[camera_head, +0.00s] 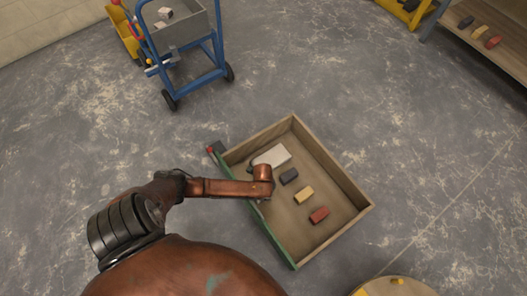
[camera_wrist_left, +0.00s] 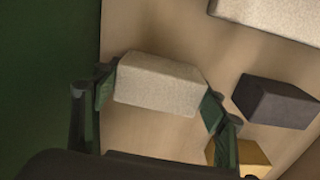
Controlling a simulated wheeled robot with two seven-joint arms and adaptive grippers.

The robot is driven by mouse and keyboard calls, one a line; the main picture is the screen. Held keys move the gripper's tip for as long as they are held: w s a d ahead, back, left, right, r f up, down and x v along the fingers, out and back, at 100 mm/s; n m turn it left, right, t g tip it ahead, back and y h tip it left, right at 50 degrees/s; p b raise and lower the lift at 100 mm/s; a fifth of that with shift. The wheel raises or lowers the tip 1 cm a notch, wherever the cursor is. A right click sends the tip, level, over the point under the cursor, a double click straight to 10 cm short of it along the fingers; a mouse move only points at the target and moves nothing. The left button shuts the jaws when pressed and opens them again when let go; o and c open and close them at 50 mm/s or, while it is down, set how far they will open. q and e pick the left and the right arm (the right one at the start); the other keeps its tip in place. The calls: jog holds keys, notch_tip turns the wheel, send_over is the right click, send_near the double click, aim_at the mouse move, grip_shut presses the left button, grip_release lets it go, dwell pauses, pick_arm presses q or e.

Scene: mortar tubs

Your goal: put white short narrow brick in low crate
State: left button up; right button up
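The white short narrow brick (camera_wrist_left: 157,82) shows in the left wrist view between the two green-padded fingers of my left gripper (camera_wrist_left: 160,97). The fingers appear to touch its two ends. It is over the wooden floor of the low crate (camera_head: 335,172), close to the green wall; I cannot tell whether it touches the floor. In the head view my left arm reaches over the crate's green wall, and its wrist hides the gripper and this brick. My right gripper is in neither view.
The crate also holds a larger white brick (camera_head: 272,157), a dark brick (camera_head: 289,176), a yellow brick (camera_head: 304,194) and a red brick (camera_head: 319,215). A blue cart (camera_head: 205,75) carries a grey tub (camera_head: 184,32). A shelf (camera_head: 490,55) with bricks stands top right.

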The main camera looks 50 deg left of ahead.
pick_arm(q)
jog(key=o, duration=0.6)
jog(key=shift+c, duration=0.2)
notch_tip(320, 180, up, 12)
dwell(0.3)
